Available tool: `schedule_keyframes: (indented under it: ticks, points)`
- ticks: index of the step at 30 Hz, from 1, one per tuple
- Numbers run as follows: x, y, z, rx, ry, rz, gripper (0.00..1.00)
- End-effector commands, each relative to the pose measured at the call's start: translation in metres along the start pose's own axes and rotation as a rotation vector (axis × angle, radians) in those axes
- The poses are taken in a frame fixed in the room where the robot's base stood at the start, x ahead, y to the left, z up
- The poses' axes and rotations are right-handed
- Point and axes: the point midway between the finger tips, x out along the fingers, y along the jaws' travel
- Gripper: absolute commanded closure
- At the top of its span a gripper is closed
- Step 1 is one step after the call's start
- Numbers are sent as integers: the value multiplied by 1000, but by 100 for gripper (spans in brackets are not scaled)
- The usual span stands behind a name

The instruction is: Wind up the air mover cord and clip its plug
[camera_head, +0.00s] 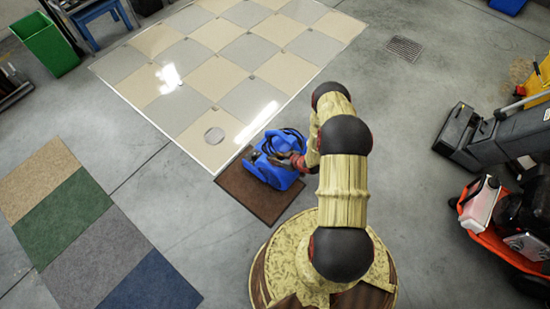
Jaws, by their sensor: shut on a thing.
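The blue air mover (268,172) stands on a brown mat (238,199) near the middle of the head view. A dark curved shape, perhaps its cord or handle, shows at its top, too small to tell. The plug and its clip cannot be made out. My gripper (289,158) reaches in from the right at the air mover's upper right side. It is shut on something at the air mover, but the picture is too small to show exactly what. My arm hides part of the floor to the right.
A checkered tile area (222,60) lies behind the air mover. Coloured carpet squares (65,215) lie at left. A green bin (45,42) stands at the back left. A grey machine (515,135) and an orange machine (490,235) stand at right. Grey floor between is clear.

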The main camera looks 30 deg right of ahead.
Motion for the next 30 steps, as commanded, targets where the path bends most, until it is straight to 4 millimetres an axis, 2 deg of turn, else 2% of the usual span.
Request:
schedule_keyframes:
  ticks: [14,15,26,30]
  points:
    - [2,0,3,0,0,0,100]
    - [2,0,3,0,0,0,72]
    - [2,0,3,0,0,0,52]
    - [2,0,3,0,0,0,52]
